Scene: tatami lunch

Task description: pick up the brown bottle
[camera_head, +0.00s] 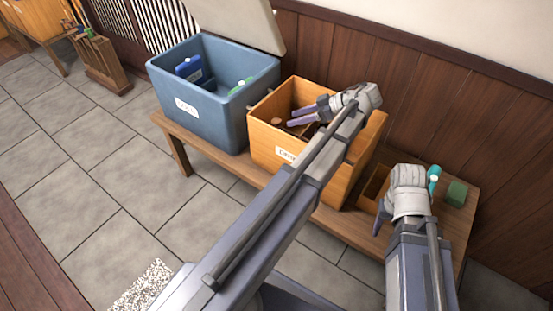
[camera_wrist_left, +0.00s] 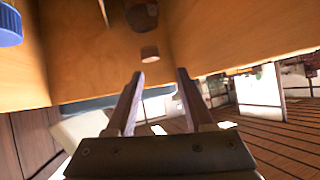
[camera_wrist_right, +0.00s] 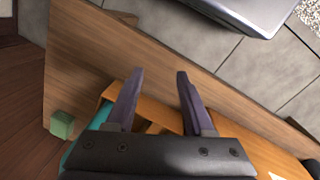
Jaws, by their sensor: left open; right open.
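A brown rounded top (camera_head: 277,122), possibly the brown bottle's cap, shows inside the wooden box (camera_head: 262,140). In the left wrist view a brown cap (camera_wrist_left: 150,53) shows ahead of the fingertips, with a dark round thing (camera_wrist_left: 140,15) beside it. I cannot tell for sure which belongs to the brown bottle; its body is mostly hidden. My left gripper (camera_head: 297,117) is over the box, open and empty, its fingers (camera_wrist_left: 160,76) apart from the cap. My right gripper (camera_head: 380,218) is open and empty above the right end of the bench; its fingers also show in the right wrist view (camera_wrist_right: 158,75).
A blue bin (camera_head: 217,118) left of the box holds a blue item (camera_head: 190,69) and a green-topped item (camera_head: 240,86). A turquoise item (camera_head: 434,178) and a green block (camera_head: 456,194) are on the bench (camera_head: 462,226) by my right gripper. The box walls surround my left fingers.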

